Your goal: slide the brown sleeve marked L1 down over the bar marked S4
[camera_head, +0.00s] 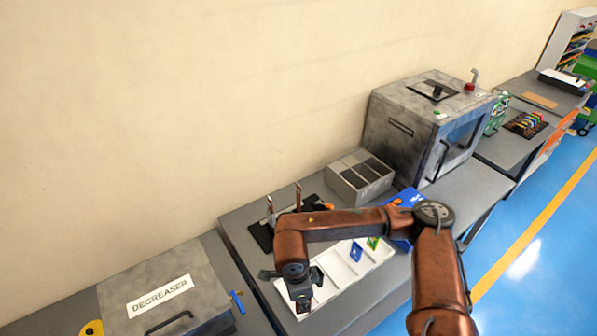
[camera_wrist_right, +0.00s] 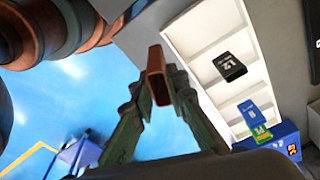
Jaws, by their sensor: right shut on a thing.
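My right gripper (camera_head: 300,289) is over the near-left end of the white tray in the head view. In the right wrist view its fingers (camera_wrist_right: 158,98) are shut on a hollow brown sleeve (camera_wrist_right: 155,62). The sleeve's L1 mark cannot be read. Two upright copper-coloured bars, one on the left (camera_head: 270,207) and one on the right (camera_head: 298,196), stand at a black base (camera_head: 262,236) beyond my arm. Their marks are too small to read, so I cannot tell which is S4. The sleeve is apart from both bars. My left gripper is out of view.
The white tray (camera_wrist_right: 194,45) has compartments with a black piece (camera_wrist_right: 230,67), a blue piece (camera_head: 356,251) and a green piece (camera_head: 374,242). A grey divided box (camera_head: 359,178) and a large grey machine (camera_head: 405,130) stand behind. A degreaser box (camera_head: 165,292) is at left.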

